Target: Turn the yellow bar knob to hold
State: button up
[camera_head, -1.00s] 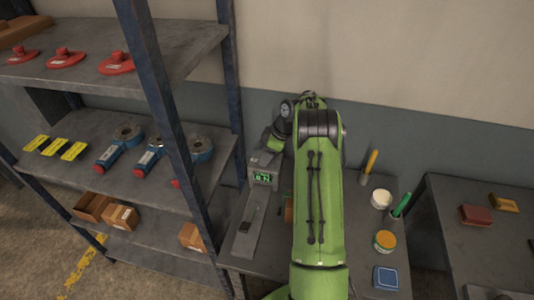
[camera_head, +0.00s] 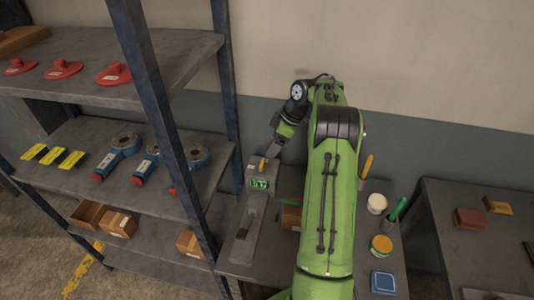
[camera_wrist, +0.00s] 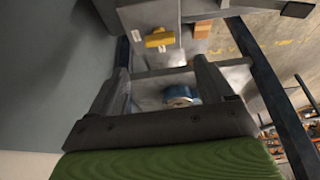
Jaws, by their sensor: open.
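The yellow bar knob (camera_head: 263,164) sits on the upper part of a small grey box (camera_head: 251,176) with a green lit display, at the left of the bench. In the wrist view the knob (camera_wrist: 160,39) is a bar lying nearly across the picture, with small white labels near it. The label wording is too small to read. My gripper (camera_head: 271,151) is just above and behind the knob, apart from it. In the wrist view the jaws (camera_wrist: 165,72) are open and empty, with the knob beyond their tips.
A blue shelf rack (camera_head: 170,100) stands close on the left, holding red discs, blue tools and cartons. A brown box (camera_head: 291,216) sits beside the grey box, partly behind my arm. Tins (camera_head: 381,246) and upright tools stand at the bench's right. A wall is behind.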

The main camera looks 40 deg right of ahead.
jog(key=p+v, duration=0.1)
jog(key=v, duration=0.5)
